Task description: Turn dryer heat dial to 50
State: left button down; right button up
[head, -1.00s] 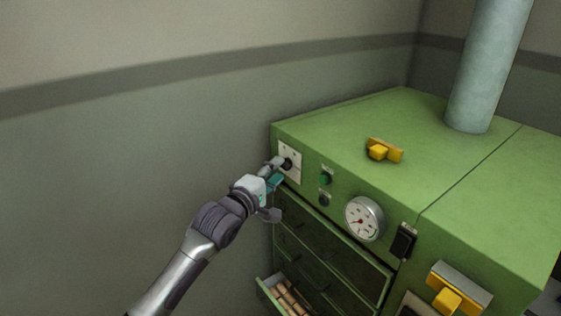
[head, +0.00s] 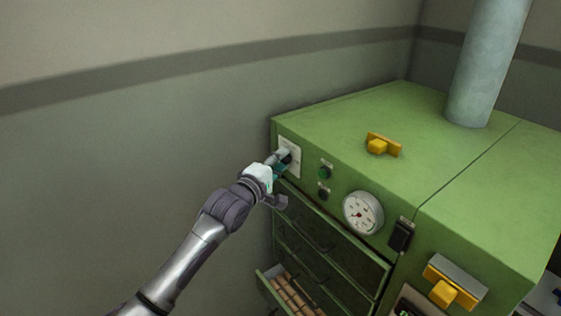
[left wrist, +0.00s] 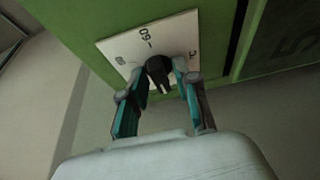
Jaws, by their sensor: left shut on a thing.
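The heat dial is a black knob (left wrist: 158,70) on a white square plate (left wrist: 120,45) with dark numbers, "60" among them. In the left wrist view my left gripper (left wrist: 165,82) has its two teal-padded fingers on either side of the knob, shut on it. In the head view the plate (head: 293,163) is at the upper left of the green dryer's (head: 340,150) front, and my left gripper (head: 281,160) covers much of it. I cannot read the knob's exact setting. My right gripper is not in view.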

pick_arm(q)
jog(key=shift+f, duration=0.1)
jog(key=m+h+b, duration=0.1)
jog(key=m+b, duration=0.3)
jog(key=m+h+b, duration=0.2)
jog(key=m+b, duration=0.2)
jog(key=m+t+h+b, duration=0.1)
jog(key=m+b, duration=0.3)
jog(key=shift+w+a+f+m+h+b, duration=0.15)
jog(key=shift+f+m+h+b, duration=0.15)
jog(key=shift+f+m+h, duration=0.1)
jog(key=shift+w+r+m+g+h+b, duration=0.1)
jog(key=shift+m+g+h+b, duration=0.75)
jog(key=shift+m, duration=2.15)
jog(key=shift+r+m+g+h+b, duration=0.1)
jog(key=shift+m+g+h+b, duration=0.3)
jog(key=shift+m+g+h, duration=1.75)
jog(key=shift+w+m+g+y+b, duration=0.1)
jog(key=shift+m+g+y+b, duration=0.35)
jog(key=shift+m, duration=3.4)
jog(key=shift+g+h, duration=0.25)
jog(key=c, duration=1.2)
grip_release()
